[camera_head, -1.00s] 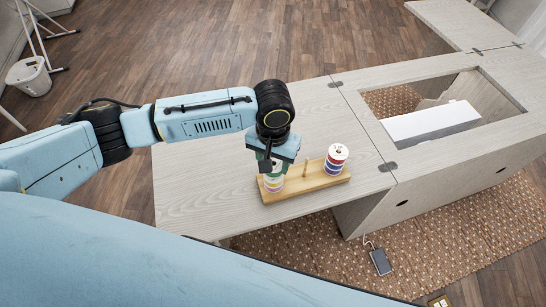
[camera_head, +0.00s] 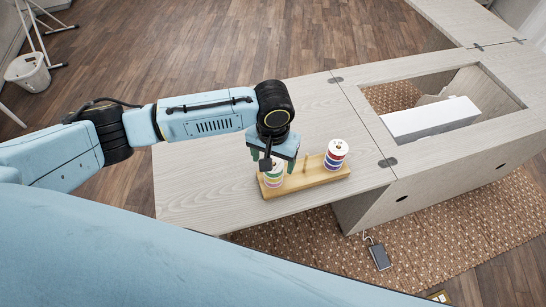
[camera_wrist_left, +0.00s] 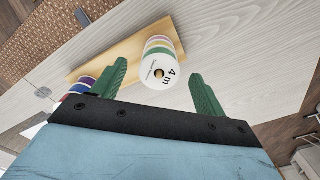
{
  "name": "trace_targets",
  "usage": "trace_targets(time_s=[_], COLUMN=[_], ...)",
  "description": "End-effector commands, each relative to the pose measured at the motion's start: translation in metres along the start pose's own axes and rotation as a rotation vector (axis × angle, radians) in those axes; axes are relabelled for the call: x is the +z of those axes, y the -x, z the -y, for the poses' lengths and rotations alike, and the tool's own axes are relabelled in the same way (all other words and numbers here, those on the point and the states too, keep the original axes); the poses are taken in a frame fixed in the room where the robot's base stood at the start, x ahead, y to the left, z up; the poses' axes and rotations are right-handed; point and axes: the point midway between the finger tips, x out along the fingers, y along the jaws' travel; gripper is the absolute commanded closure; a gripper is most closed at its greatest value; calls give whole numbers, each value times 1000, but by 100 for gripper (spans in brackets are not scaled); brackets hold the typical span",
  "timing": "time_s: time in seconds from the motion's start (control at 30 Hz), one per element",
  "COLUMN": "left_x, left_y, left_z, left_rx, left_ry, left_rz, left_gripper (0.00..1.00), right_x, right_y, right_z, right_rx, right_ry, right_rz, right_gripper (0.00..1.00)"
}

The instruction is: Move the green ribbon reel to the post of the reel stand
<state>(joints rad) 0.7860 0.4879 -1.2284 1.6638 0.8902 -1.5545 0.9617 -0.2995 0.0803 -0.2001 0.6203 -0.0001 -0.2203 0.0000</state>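The wooden reel stand (camera_head: 316,180) lies on the tabletop. The green ribbon reel (camera_head: 272,174) is the top one of a stack at the stand's left end, with other coloured reels under it. In the left wrist view its white top face (camera_wrist_left: 161,71) is marked "4 m". A bare peg (camera_head: 305,167) stands in the middle of the stand. My left gripper (camera_head: 272,160) is open and empty just above the green reel. In the left wrist view its green fingers (camera_wrist_left: 158,84) are spread wide on either side of the stack. My right gripper is out of view.
A second stack of reels (camera_head: 336,155), with red and blue bands, stands at the stand's right end. The pale tabletop (camera_head: 210,185) is clear to the left. A cabinet opening with a white box (camera_head: 432,120) lies to the right.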

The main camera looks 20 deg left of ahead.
Motion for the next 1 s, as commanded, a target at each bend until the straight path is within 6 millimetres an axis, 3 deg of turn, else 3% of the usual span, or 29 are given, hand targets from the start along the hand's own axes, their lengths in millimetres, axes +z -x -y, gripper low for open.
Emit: trace_targets(time_s=[0.27, 0.8, 1.0], left_x=[0, 0, 0], left_y=[6, 113, 131], left_z=[0, 0, 0], left_rx=[0, 0, 0], left_ry=[0, -1, -1], left_rz=[-1, -3, -1], left_gripper=[27, 27, 27], right_x=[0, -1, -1], right_y=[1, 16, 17], right_z=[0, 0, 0], right_rx=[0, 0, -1], right_ry=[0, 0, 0], right_rz=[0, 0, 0], right_gripper=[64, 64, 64])
